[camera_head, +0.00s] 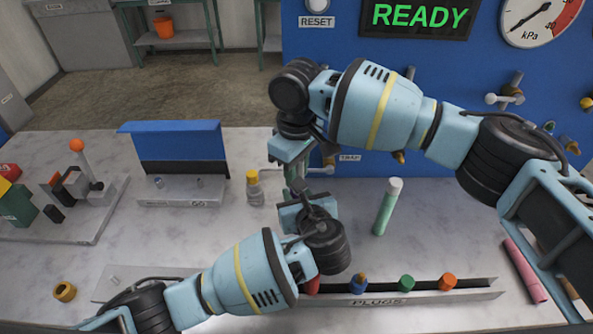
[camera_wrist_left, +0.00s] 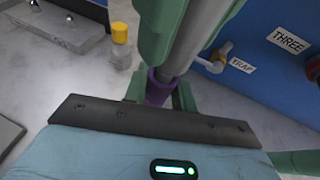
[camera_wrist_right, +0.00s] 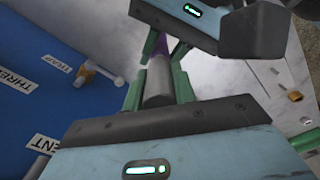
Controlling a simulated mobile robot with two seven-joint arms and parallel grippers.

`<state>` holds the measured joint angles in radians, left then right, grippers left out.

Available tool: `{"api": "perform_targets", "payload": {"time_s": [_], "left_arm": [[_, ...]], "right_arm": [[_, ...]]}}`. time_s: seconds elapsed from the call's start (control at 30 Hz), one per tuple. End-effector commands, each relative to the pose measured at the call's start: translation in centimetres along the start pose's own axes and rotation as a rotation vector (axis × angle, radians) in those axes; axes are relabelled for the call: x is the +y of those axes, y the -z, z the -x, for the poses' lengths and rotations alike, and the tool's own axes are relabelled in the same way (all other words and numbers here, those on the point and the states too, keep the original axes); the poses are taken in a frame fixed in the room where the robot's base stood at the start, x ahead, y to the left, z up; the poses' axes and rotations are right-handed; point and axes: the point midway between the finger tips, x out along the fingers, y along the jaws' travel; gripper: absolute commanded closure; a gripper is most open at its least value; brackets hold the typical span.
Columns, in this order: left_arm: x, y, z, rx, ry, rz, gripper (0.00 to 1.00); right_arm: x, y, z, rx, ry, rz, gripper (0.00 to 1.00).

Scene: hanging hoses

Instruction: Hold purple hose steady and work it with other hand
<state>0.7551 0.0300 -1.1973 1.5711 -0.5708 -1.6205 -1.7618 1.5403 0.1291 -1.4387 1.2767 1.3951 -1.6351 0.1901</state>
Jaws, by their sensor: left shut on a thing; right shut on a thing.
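The purple hose (camera_wrist_left: 157,88) shows as a short dark purple section in the left wrist view. My left gripper (camera_head: 299,193) is shut on it, one green finger on each side. A grey cylinder (camera_wrist_left: 186,48) continues in line above the purple section. My right gripper (camera_head: 293,163) is shut on this grey cylinder, which also shows between its fingers in the right wrist view (camera_wrist_right: 158,82). The right gripper is directly above the left. In the head view, my grippers and wrists hide most of the hose.
A blue wall panel (camera_head: 330,75) stands close behind, with a TRAP valve (camera_wrist_left: 218,60). A yellow-capped bottle (camera_head: 254,188) stands left of the grippers and a green tube (camera_head: 387,207) right. A PLUGS tray (camera_head: 470,298) lies in front. Bare tabletop lies between.

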Motion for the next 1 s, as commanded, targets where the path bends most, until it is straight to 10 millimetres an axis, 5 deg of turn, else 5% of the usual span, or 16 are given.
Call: {"api": "perform_targets", "payload": {"time_s": [1.0], "left_arm": [[0.1,0.0,0.0,0.0,-0.002,-0.001,0.97]], "right_arm": [[0.0,0.0,3.6,0.002,0.0,0.0,0.98]]}}
